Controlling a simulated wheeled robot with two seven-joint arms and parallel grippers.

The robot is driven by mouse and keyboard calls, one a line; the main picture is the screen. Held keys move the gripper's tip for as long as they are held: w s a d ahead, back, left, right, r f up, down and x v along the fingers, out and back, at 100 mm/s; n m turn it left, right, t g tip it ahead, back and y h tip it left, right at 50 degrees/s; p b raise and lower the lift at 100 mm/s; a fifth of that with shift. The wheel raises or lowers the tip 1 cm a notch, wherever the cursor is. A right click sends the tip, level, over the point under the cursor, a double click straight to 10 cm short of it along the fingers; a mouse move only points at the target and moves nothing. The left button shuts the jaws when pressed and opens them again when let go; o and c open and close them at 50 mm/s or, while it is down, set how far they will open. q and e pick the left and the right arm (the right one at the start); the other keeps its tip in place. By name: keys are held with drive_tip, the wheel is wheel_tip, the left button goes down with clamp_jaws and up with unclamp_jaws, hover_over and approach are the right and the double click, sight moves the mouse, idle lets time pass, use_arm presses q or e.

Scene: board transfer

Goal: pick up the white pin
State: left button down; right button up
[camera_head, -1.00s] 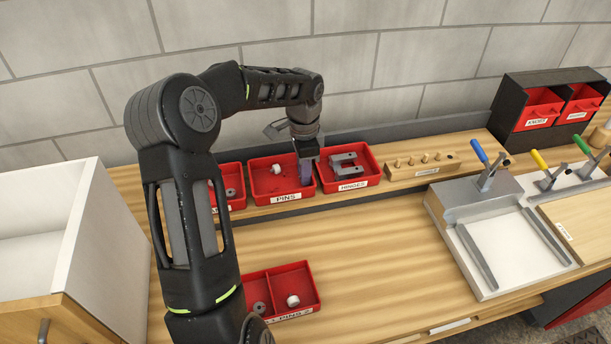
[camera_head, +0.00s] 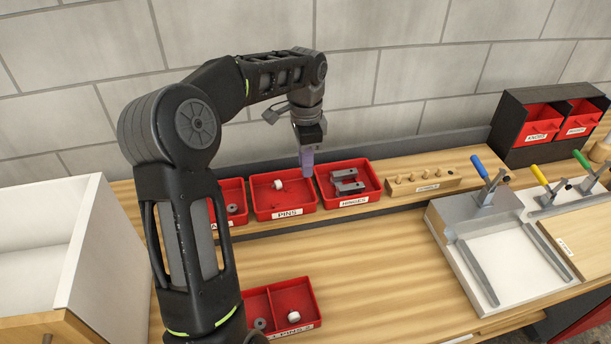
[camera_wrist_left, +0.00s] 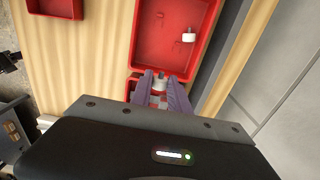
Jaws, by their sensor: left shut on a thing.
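My left gripper (camera_head: 308,168) is raised just above the divide between the pins bin and the hinges bin. Its purple-grey fingers are shut on a small pale pin (camera_wrist_left: 160,78), mostly hidden between the fingertips in the wrist view. In the head view the held pin cannot be made out. Another white pin (camera_head: 278,184) lies in the red pins bin (camera_head: 297,208); it also shows in the wrist view (camera_wrist_left: 188,36). A further white pin (camera_head: 293,316) sits in the right compartment of the front red tray (camera_head: 316,300). My right gripper is not in view.
The red hinges bin (camera_head: 376,190) holds grey hinges (camera_head: 346,182). A wooden block with several pegs (camera_head: 423,182) stands right of it. A metal fixture with a blue-handled clamp (camera_head: 481,168) is further right. A white-walled box (camera_head: 85,240) stands left. The middle tabletop is clear.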

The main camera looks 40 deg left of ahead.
use_arm(q)
drive_tip(key=shift+r, duration=0.75)
drive_tip(key=shift+s, duration=0.15)
